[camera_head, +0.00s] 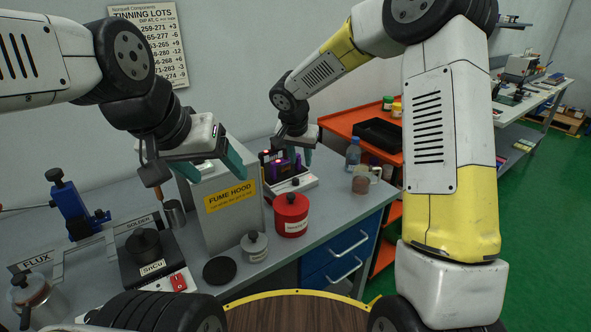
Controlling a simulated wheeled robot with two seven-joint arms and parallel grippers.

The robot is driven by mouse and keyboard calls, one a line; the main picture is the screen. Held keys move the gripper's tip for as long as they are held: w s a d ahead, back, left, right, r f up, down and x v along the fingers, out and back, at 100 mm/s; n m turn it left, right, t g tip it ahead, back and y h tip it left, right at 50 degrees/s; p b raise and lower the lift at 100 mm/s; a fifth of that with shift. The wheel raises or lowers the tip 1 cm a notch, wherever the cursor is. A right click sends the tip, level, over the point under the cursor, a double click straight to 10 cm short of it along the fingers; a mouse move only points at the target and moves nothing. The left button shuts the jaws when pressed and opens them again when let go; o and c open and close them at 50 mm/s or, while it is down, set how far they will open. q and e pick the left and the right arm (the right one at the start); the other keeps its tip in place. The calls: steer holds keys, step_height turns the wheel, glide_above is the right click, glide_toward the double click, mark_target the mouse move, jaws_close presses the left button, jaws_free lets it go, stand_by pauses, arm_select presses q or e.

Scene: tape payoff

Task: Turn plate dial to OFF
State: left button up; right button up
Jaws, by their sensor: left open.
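My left gripper (212,166) is open and empty, its teal fingers spread above and in front of the box labelled FUME HOOD (228,220). My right gripper (297,157) is farther back, pointing down at a small dark device (277,163) with red-pink lights on a white base. Whether it touches the device, and how its jaws stand, is too small to tell. A dark heating unit (135,268) at the front left carries a black-lidded pot marked SnCu (147,250). A red switch (178,282) is on its pale front panel. No dial marking is readable.
A red canister (291,215), a small grey lidded pot (254,246) and a black disc (219,270) stand near the bench front. An orange cart (350,119) is behind right.

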mark_target(295, 180)
steer(key=shift+m, duration=0.3)
steer(key=a+x, duration=0.1)
steer(key=x, duration=0.6)
steer(key=a+x, duration=0.1)
steer(key=x, duration=0.3)
steer(key=shift+w+a+f, duration=0.15)
steer(key=shift+w+a, duration=0.15)
steer(key=shift+a, duration=0.05)
jaws_close()
